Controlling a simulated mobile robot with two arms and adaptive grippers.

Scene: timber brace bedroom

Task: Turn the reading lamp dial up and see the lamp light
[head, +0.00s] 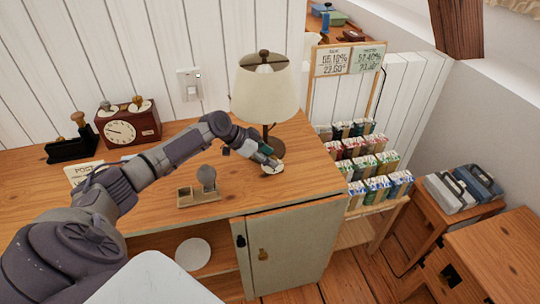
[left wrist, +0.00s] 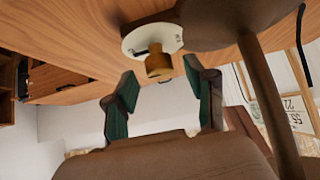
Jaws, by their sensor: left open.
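The reading lamp (head: 265,95) stands on the wooden desk, with a cream shade and a dark stem and base; no clear glow shows in the shade. The dial (head: 273,169) is a pale disc on the desk just in front of the lamp base. In the left wrist view the dial's white plate (left wrist: 135,42) carries a brass knob (left wrist: 158,64). My left gripper (head: 267,160) is at the dial, partly covering it. In the left wrist view the gripper (left wrist: 160,76) is open, its green-padded fingers apart on either side of the knob, with gaps visible. My right gripper is not in view.
The desk (head: 325,180) also holds a clock (head: 128,124) and a small wooden holder (head: 199,192) left of the dial. The lamp stem (left wrist: 267,95) stands close to the gripper's right in the left wrist view. A rack of small packets (head: 360,150) stands right of the desk.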

